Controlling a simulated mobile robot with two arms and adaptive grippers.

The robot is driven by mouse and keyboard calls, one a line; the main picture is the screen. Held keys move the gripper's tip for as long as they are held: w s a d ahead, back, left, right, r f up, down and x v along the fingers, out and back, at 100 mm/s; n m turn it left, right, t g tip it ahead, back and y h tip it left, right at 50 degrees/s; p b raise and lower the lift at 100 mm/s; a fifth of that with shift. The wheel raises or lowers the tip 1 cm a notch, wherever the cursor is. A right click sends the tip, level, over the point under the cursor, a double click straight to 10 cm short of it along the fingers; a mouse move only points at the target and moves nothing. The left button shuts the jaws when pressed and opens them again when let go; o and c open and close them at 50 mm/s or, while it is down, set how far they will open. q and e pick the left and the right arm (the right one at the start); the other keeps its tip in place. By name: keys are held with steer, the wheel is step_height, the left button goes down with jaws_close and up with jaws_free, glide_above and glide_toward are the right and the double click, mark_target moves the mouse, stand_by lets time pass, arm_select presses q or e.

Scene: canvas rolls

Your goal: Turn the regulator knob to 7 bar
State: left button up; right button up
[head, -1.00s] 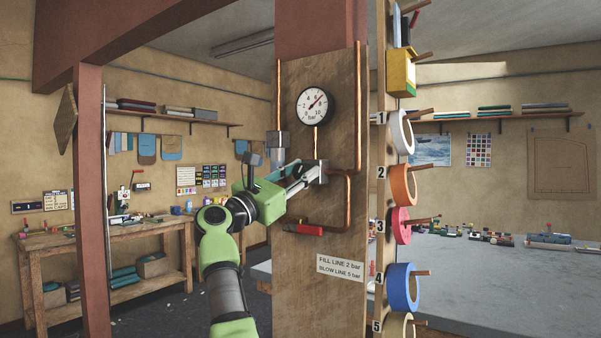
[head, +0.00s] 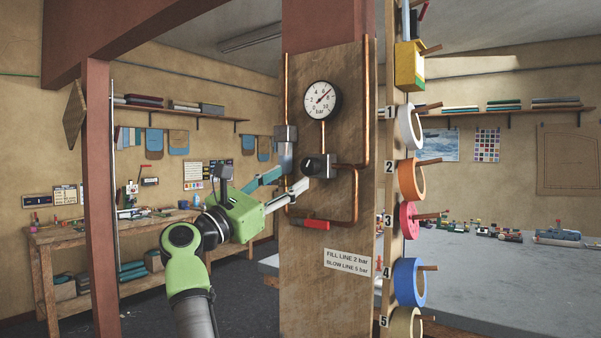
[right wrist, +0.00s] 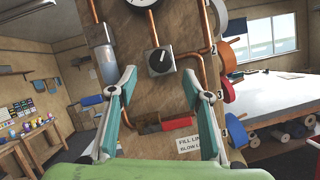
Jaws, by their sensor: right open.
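The dark round regulator knob (head: 318,166) sits on the wooden panel below the pressure gauge (head: 322,100). The gauge needle points up and right, seemingly between 6 and 8; its small marks are hard to read exactly. In the right wrist view the knob (right wrist: 160,60) shows a white pointer line, near upright. My right gripper (head: 289,185) is open and empty, left of the knob and apart from it. In the wrist view its two fingers (right wrist: 160,84) stand wide on either side, below the knob. My left gripper is not in view.
Copper pipes (head: 356,195), a grey cylinder (head: 285,155) and a red-handled valve (head: 314,224) surround the knob. A label (head: 346,262) reads fill line 2 bar, blow line 5 bar. Tape rolls (head: 411,180) hang on pegs at the panel's right.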

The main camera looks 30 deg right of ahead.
steer(key=shift+v, duration=1.8)
